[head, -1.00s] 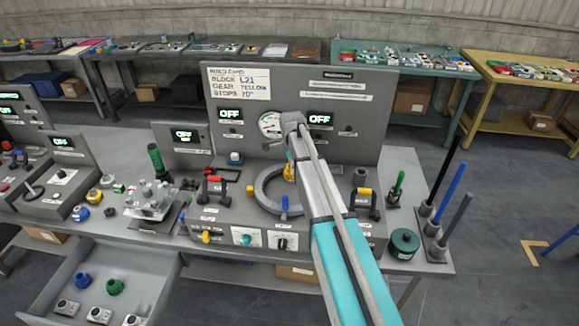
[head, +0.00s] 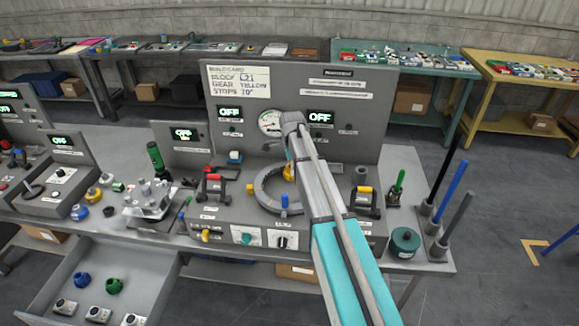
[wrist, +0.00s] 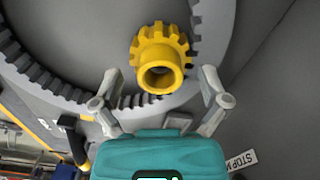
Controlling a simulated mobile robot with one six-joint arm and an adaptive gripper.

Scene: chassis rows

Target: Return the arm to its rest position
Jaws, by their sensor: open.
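My arm reaches over the grey build station (head: 375,95) in the head view and hides most of my gripper there. In the wrist view my gripper (wrist: 158,82) is open, its two fingers spread with nothing between the tips. A yellow gear (wrist: 160,48) with a hollow hub lies just beyond the fingertips, beside the inner teeth of a large grey ring gear (wrist: 45,82). I cannot tell whether the fingers touch it. In the head view the yellow gear (head: 288,172) shows partly behind my arm, inside the ring (head: 262,192).
Red-handled (head: 213,186) and yellow-handled (head: 365,198) parts stand either side of the ring. Black, blue and grey rods (head: 452,190) stand upright at the right. A green cylinder (head: 405,242) sits near the front edge. An open drawer (head: 150,285) holds knobs at lower left.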

